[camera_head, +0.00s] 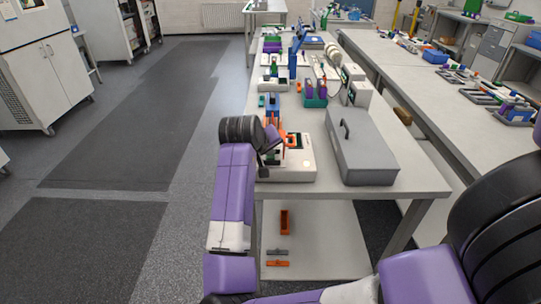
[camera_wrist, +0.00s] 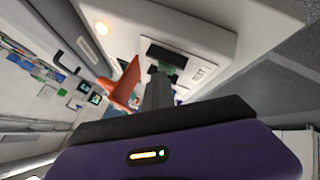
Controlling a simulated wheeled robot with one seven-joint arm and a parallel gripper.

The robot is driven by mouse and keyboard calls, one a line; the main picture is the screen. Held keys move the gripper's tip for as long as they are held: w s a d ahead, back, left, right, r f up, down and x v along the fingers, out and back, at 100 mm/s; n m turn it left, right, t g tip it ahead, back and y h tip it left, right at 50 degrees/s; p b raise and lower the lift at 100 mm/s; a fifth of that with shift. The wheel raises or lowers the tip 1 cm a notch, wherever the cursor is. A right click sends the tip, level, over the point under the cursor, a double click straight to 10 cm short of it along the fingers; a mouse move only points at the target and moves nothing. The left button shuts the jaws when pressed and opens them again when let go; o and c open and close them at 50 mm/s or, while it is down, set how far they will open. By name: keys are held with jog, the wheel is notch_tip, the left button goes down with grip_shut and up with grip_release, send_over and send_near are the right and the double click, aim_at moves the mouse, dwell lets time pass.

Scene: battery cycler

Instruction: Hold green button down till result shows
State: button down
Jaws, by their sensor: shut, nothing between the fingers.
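The white cycler (camera_head: 285,173) sits at the near left end of the long bench, with a small glowing round light on its top. In the wrist view, its white face (camera_wrist: 218,45) carries a dark recessed slot or window, printed lettering and the pale orange glow. My gripper (camera_wrist: 160,80) is shut and empty, its grey fingers just over the face beside the recess. A small green patch shows by the fingertips; I cannot tell if it is the button, or if the fingers touch it. An orange upright part (camera_wrist: 125,86) stands beside the fingers. The fingertips are unclear in the head view.
A grey lidded box (camera_head: 362,150) with a black handle stands right of the cycler. Coloured racks and devices crowd the bench behind. Orange pieces (camera_head: 285,222) lie on the lower shelf. The floor to the left is clear.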

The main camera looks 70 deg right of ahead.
aim_at(269, 158)
dwell(0.8)
jog(key=shift+r+p, duration=0.8)
jog(key=shift+p, duration=0.1)
jog(key=shift+r, duration=0.1)
notch_tip(269, 158, up, 5)
jog(key=p, duration=0.4)
jog(key=shift+p, duration=0.4)
